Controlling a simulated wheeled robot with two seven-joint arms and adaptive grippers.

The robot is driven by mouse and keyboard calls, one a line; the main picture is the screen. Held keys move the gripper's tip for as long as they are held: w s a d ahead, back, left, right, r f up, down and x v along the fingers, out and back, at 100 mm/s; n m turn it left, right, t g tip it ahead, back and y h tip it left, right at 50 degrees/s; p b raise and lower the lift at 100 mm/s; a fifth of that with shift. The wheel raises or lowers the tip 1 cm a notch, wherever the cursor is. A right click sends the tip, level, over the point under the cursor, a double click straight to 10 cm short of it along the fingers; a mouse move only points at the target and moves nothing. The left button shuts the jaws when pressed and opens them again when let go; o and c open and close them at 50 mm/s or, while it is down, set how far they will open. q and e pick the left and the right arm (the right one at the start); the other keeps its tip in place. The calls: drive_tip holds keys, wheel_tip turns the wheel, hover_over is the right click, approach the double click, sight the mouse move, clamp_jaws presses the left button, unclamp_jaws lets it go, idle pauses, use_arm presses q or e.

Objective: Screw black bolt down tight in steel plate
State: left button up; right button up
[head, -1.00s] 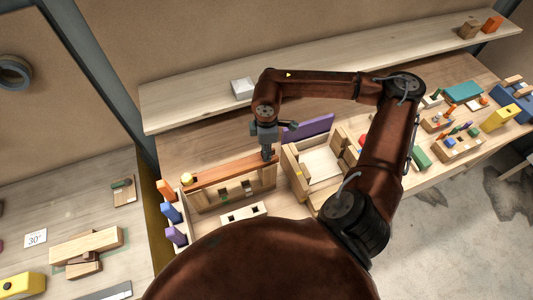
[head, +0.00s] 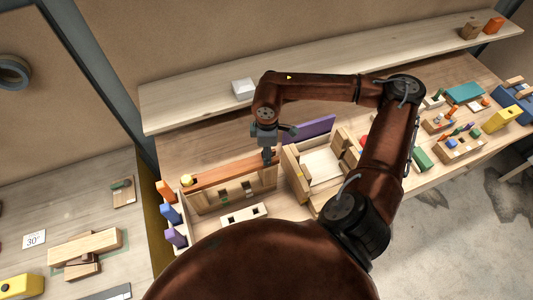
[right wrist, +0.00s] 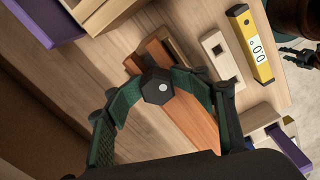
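The black bolt (right wrist: 157,88) shows its hexagonal head between the green-padded fingers of my right gripper (right wrist: 158,84). Both fingertips appear to press on the sides of the head. Its shank is hidden. In the head view my right gripper (head: 269,156) points down at the right end of a long reddish-brown wooden bar (head: 225,173), which also shows beneath the bolt in the right wrist view (right wrist: 195,118). I cannot make out a steel plate in either view. My left gripper is not in view.
An open wooden box (head: 318,163) stands close on the right, with a purple board (head: 308,129) behind. A pale block with holes (head: 244,213) lies in front. Coloured blocks (head: 171,213) stand at the left.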

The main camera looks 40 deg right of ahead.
drive_tip(key=shift+d, duration=0.1)
drive_tip(key=shift+f+n+b, duration=0.15)
drive_tip(key=shift+n+b, duration=0.45)
drive_tip(key=shift+n, duration=0.3)
drive_tip(key=n+b, duration=0.1)
drive_tip(key=n, duration=0.1)
drive_tip(key=shift+d+n, duration=0.1)
drive_tip(key=shift+n, duration=0.2)
drive_tip(key=shift+n+b, duration=0.35)
drive_tip(key=shift+n, duration=0.55)
drive_tip(key=n+b, duration=0.1)
drive_tip(key=n, duration=0.2)
drive_tip(key=shift+n+b, duration=0.3)
drive_tip(key=shift+b, duration=0.05)
drive_tip(key=shift+s+n+b, duration=0.1)
drive_tip(key=shift+n+b, duration=0.2)
drive_tip(key=shift+n, duration=0.8)
drive_tip(key=shift+r, duration=0.3)
